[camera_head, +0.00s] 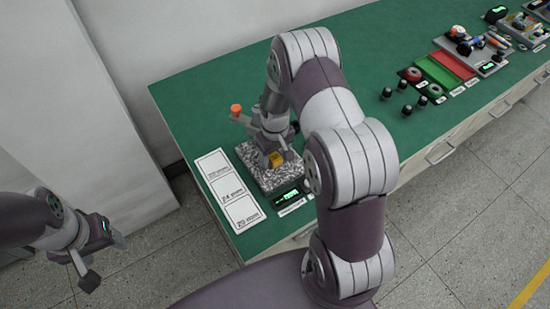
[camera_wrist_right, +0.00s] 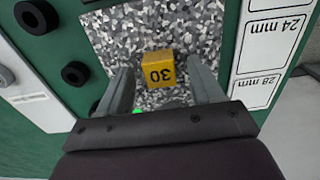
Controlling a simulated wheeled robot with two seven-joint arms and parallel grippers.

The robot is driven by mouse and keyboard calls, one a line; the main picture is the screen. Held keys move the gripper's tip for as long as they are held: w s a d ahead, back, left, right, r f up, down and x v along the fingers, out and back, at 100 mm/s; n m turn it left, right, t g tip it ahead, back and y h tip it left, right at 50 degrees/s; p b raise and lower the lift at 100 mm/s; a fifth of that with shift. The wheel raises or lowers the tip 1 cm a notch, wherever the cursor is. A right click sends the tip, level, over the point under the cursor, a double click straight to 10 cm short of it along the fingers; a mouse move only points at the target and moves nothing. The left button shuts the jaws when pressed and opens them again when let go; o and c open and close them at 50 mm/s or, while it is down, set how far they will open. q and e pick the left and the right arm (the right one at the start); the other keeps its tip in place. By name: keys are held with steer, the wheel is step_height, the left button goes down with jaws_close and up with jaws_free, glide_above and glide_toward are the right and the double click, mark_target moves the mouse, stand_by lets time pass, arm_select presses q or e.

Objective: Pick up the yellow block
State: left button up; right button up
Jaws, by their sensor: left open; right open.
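The yellow block (camera_head: 275,159) sits on a speckled granite plate (camera_head: 256,178) at the left end of the green table. In the right wrist view the block (camera_wrist_right: 158,70) shows an upside-down "30" on its side. My right gripper (camera_head: 275,152) is over the plate at the block. In the wrist view its two fingers (camera_wrist_right: 160,76) stand apart on either side of the block, with visible gaps between. My left gripper (camera_head: 88,268) is open and empty, off the table at the lower left, over the floor.
White cards (camera_head: 230,190) marked in mm lie left of the plate. An orange knob (camera_head: 236,109) stands behind it, and a small display (camera_head: 287,198) in front. Black knobs (camera_head: 406,110), red and green trays (camera_head: 437,74) and tools are further right.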

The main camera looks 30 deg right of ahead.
jaws_close()
steer(key=shift+r, duration=0.1)
